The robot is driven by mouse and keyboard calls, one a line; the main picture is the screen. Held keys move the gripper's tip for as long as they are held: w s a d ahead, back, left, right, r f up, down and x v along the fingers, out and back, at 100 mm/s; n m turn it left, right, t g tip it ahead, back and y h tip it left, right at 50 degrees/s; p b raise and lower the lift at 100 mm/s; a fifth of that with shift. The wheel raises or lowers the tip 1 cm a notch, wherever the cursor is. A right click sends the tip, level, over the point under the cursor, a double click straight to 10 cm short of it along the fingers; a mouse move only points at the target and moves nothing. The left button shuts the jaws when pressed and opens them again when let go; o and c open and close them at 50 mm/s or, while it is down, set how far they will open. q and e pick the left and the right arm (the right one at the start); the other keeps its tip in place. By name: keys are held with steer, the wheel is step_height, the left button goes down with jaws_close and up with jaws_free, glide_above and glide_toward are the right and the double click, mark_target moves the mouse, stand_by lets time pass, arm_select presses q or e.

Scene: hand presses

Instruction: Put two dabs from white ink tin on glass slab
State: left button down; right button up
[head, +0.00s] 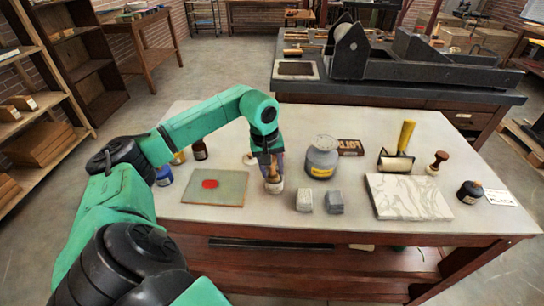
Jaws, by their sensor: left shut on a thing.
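The glass slab (232,183) is a grey-green sheet lying flat on the left of the pale table, with one red dab (210,184) on it. A small pale tin (274,187), seemingly the white ink tin, stands just right of the slab. My left gripper (268,163) points down right above the tin. It is shut on a small brown tool, mostly hidden by the fingers; whether its lower end touches the tin I cannot tell. No white dab shows on the slab. My right gripper is not in view.
A pale disc (249,159) lies behind the gripper. A blue jar (164,176) is left. The table's front strip is clear.

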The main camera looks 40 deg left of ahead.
mark_target(274, 157)
arm_select(q)
steer(key=shift+r+p, duration=2.85)
steer(key=shift+r, duration=0.65)
steer(key=shift+f, duration=0.1)
